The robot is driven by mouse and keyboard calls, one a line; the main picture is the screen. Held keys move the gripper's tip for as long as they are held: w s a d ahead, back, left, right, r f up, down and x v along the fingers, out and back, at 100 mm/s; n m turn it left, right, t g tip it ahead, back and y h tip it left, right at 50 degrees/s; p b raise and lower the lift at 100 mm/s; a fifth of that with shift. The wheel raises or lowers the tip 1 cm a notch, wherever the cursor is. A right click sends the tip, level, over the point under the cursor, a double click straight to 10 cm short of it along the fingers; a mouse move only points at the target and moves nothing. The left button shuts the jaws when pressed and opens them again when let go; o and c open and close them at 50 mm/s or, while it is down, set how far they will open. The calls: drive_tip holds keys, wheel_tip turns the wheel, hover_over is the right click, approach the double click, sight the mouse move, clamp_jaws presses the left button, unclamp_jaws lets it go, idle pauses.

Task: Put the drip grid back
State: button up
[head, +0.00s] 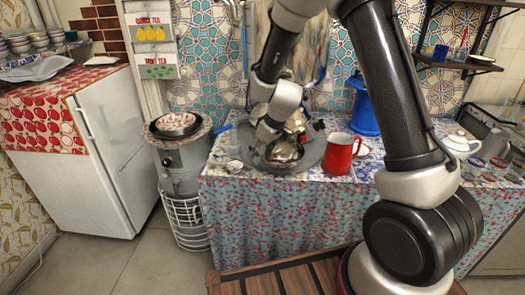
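My gripper (265,135) is over the table, in front of a shiny metal samovar (297,122) that my arm partly covers. The samovar stands on a round dark grey tray (315,153). A shiny rounded metal piece (285,152) shows low on the tray, just right of my gripper. I cannot make out the drip grid; it may be hidden or too small to tell. The gripper's fingers are too small and covered to show whether they are open or hold anything.
A red mug (338,153) stands close right of the tray. A blue-handled item (221,129) and a small glass (235,165) are at its left. A blue container (364,108) stands behind. A white teapot (461,144) and several glasses are at the right.

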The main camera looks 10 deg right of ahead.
drive_tip(key=shift+f, duration=0.6)
drive_tip(key=o, duration=1.1)
